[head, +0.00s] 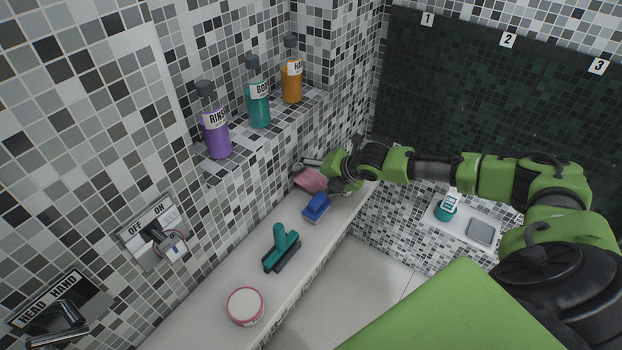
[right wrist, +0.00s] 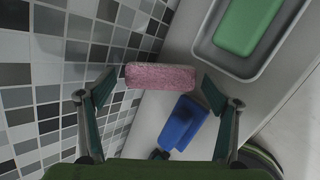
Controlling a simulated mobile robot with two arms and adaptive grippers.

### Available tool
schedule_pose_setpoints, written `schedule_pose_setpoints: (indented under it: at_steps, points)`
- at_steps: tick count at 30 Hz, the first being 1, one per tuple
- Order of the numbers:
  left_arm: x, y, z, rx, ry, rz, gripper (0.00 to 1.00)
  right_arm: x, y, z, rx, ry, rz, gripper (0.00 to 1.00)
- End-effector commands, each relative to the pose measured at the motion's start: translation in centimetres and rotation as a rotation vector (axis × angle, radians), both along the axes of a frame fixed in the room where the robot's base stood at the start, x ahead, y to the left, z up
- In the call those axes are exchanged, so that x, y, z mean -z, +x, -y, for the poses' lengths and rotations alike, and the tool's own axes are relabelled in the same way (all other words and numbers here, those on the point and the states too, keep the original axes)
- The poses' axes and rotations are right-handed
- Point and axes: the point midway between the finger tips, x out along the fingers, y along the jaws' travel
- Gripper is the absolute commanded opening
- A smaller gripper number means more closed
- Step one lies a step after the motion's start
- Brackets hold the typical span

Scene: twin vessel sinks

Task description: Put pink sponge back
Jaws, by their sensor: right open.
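The pink sponge (head: 311,180) is near the far end of the white ledge, close to the tiled wall. In the right wrist view the pink sponge (right wrist: 160,77) lies crosswise at the fingertips. My right gripper (head: 318,177) is open around it, one finger by each end. In the right wrist view a small gap shows between the right gripper's (right wrist: 157,88) fingers and the sponge. I cannot tell whether the sponge rests on the ledge or is against the wall. My left gripper is not in view.
A blue brush (head: 317,207), a teal scrubber (head: 282,248) and a round pink-rimmed tin (head: 245,306) stand along the ledge (head: 215,290). A green soap (right wrist: 248,22) lies in a grey tray (right wrist: 215,58) beside the sponge. Purple (head: 215,132), teal (head: 258,103) and orange (head: 291,82) bottles stand on the shelf above.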

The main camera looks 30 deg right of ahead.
Motion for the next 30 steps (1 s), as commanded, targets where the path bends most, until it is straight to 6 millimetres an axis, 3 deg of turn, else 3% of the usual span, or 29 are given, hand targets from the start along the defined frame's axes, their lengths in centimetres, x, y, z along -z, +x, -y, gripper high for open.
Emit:
schedule_pose_setpoints:
  at_steps: [6,10,25,30]
  points:
    - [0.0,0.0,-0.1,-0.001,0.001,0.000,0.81,0.1,0.0,0.0,-0.001,-0.001,0.000,0.82]
    - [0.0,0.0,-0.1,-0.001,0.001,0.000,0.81,0.1,0.0,0.0,-0.001,-0.001,0.000,0.51]
    - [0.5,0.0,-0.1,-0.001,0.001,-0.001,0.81,-0.1,-0.1,0.1,0.000,0.000,0.001,0.48]
    - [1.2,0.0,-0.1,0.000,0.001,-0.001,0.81,-1.7,-0.2,0.2,0.000,0.000,0.004,0.48]
